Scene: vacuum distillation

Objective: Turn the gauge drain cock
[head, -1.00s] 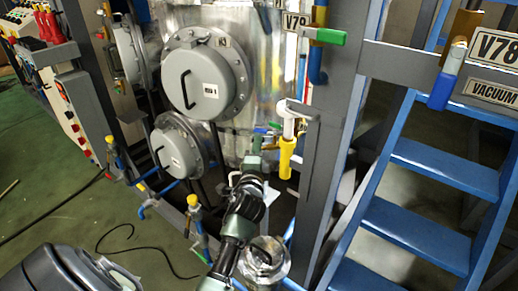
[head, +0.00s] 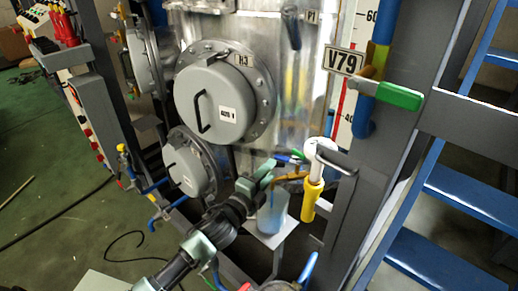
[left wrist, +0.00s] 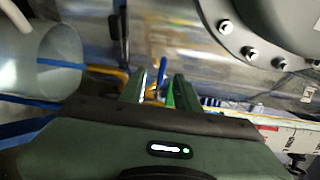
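My left gripper (head: 262,176) reaches up from below to the small valve fittings at the foot of the steel vessel. In the left wrist view its two green fingers (left wrist: 160,88) stand apart. A small green handle (left wrist: 169,96) and a blue one (left wrist: 161,74) show between or just beyond them; I cannot tell whether they touch. In the head view a green handle (head: 297,153) and a brass-coloured pipe (head: 293,177) lie just right of the fingers. Which piece is the gauge drain cock is not clear. My right gripper is not in view.
A clear beaker (head: 271,214) stands on a pale plate below the pipe; it fills the left of the wrist view (left wrist: 50,62). A white and yellow pipe (head: 313,190) and grey frame stand close on the right. A flanged grey cover (head: 215,98) is above left. Blue stairs (head: 455,205) are right.

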